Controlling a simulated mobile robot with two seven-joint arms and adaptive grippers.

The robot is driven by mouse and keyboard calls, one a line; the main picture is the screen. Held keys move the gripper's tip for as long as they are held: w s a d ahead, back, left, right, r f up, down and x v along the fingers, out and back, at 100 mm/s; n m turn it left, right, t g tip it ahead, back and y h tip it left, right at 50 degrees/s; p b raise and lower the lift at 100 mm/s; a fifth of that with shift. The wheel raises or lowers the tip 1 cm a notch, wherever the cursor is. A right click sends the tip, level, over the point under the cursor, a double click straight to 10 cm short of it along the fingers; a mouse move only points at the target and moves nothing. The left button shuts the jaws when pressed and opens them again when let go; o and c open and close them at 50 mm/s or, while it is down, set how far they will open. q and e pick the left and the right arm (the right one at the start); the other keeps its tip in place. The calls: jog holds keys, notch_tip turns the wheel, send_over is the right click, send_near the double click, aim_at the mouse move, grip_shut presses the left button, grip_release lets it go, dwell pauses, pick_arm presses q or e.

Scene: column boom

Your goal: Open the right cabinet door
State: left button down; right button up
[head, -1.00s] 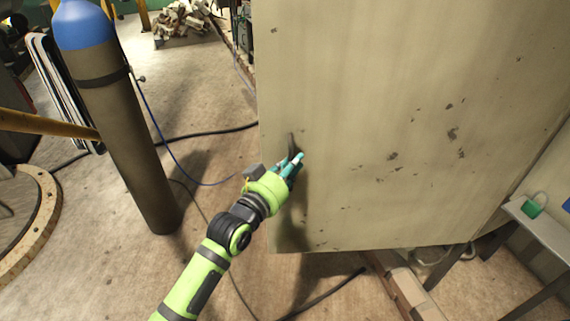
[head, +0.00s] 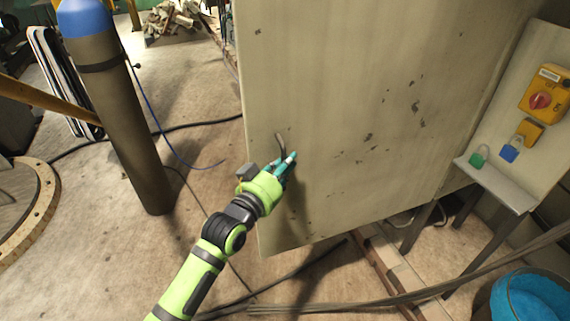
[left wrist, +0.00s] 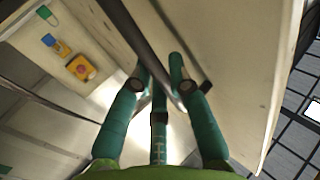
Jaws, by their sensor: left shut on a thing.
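The cabinet door (head: 350,100) is a large beige panel with chipped paint, filling the middle of the head view. A dark curved handle (head: 281,141) stands out near its left edge. My left gripper (head: 288,160) is at this handle, its teal fingers closed around it. The left wrist view shows the handle as a dark bar (left wrist: 127,32) running between the fingers (left wrist: 160,95), with the door face (left wrist: 245,60) to the right. The fingers partly hide the handle. My right gripper is not in view.
A blue-topped gas cylinder (head: 125,120) stands left of the door. A yellow switch box (head: 548,90) and a small shelf (head: 495,185) with padlocks stand at the right. A blue bucket (head: 530,300) is at lower right. Cables cross the floor; floor between cylinder and door is mostly clear.

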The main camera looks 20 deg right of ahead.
pick_arm(q)
jog(key=shift+r, duration=0.15)
jog(key=c, duration=1.2)
grip_release()
jog(key=shift+o, duration=0.2)
jog(key=shift+s+a, duration=0.15)
jog(key=shift+a, duration=0.05)
jog(key=v, duration=1.1)
jog(key=shift+s+a, duration=0.15)
jog(key=shift+s, duration=0.05)
